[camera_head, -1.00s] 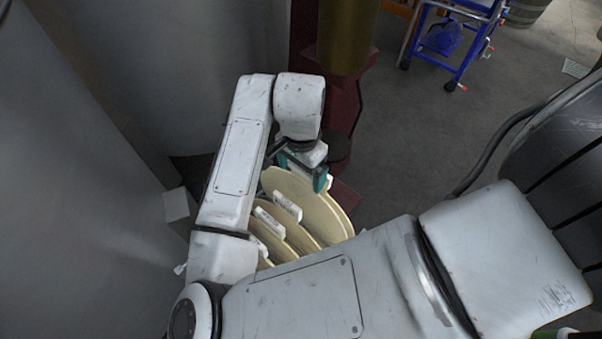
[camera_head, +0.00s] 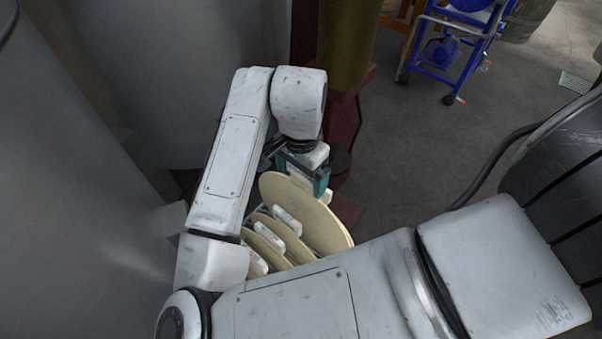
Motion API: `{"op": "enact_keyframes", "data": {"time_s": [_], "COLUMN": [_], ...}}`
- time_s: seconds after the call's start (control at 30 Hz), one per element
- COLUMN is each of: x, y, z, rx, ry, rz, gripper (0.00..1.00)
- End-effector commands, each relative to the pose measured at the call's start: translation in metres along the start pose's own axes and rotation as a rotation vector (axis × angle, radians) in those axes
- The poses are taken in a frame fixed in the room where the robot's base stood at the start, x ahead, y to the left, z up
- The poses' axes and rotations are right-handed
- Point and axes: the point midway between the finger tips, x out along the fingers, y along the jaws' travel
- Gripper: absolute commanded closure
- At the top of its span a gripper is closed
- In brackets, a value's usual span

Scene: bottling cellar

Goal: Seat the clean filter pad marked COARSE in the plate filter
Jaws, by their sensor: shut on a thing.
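My gripper (camera_head: 308,184) has teal fingers and is shut on the rear filter pad (camera_head: 310,222), a large pale round disc, at its top edge. This pad stands upright, a little higher than the others. Several similar pale pads with white tabs stand in a row in front of it, among them a nearer pad (camera_head: 268,239). Any marking on the tabs is too small to read, so I cannot tell which pad is COARSE. My arm hides the lower part of the row. The plate filter cannot be made out.
A large grey metal tank wall (camera_head: 70,200) fills the left side. A dark red stand with a brass-coloured column (camera_head: 347,45) rises just behind my gripper. A blue trolley (camera_head: 450,50) stands at the top right. Open grey floor (camera_head: 420,140) lies between.

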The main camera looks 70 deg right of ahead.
Motion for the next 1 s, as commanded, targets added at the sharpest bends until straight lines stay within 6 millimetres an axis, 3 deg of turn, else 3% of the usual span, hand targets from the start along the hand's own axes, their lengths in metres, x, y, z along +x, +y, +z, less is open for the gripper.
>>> {"op": "enact_keyframes", "data": {"time_s": [1.0], "x": [-0.074], "y": [0.0], "z": [0.0], "rx": [0.001], "ry": [-0.001], "rz": [-0.002], "gripper": [0.4]}}
